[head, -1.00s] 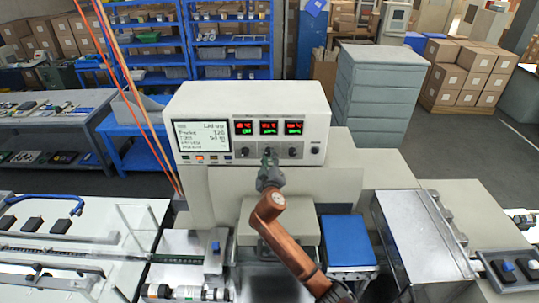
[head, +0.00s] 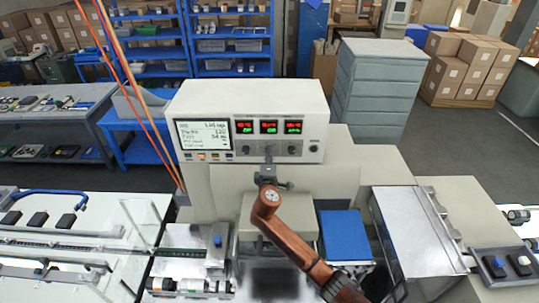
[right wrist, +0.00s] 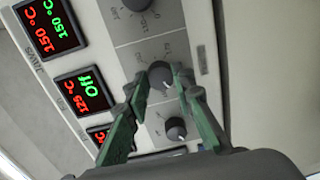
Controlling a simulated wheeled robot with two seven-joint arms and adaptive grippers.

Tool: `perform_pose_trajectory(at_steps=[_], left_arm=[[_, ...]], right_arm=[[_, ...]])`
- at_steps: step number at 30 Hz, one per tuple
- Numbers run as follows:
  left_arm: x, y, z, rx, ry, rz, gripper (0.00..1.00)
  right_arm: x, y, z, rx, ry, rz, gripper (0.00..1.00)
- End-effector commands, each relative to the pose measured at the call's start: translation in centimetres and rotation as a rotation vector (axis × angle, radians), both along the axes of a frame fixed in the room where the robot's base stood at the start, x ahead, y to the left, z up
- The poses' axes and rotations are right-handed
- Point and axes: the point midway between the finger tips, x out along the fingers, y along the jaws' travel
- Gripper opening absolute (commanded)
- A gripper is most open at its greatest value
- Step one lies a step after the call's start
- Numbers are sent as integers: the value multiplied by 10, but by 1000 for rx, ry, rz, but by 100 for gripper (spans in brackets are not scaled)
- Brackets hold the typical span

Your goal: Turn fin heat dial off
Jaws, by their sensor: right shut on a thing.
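The middle dial (right wrist: 160,75) is a round dark knob on the grey strip of the control panel, on the white control box (head: 250,102). My right gripper (right wrist: 157,81) is shut on it, with one green-padded finger on each side. In the head view the right gripper (head: 268,168) is at the panel front and hides part of the dial. The middle display (right wrist: 84,91) reads a green Off and a red 125 °C. The dial labels are too small to read surely. My left gripper is not in view.
Another dial (right wrist: 176,128) sits close to one finger, and a third dial (right wrist: 135,4) is on the other side. A white status screen (head: 203,134) is left of the displays. A blue platform (head: 343,236) lies at the machine's right front.

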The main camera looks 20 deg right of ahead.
Motion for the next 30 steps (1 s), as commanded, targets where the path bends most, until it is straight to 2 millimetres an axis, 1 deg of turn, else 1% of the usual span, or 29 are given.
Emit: perform_pose_trajectory(at_steps=[9, 23, 24, 30], left_arm=[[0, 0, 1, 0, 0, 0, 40], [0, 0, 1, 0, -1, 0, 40], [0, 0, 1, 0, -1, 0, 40], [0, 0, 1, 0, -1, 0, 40]], right_arm=[[0, 0, 2, -83, 37, 0, 0], [1, 0, 2, -93, 42, 0, 0], [1, 0, 2, -92, 41, 0, 25], [0, 0, 1, -92, 42, 0, 39]])
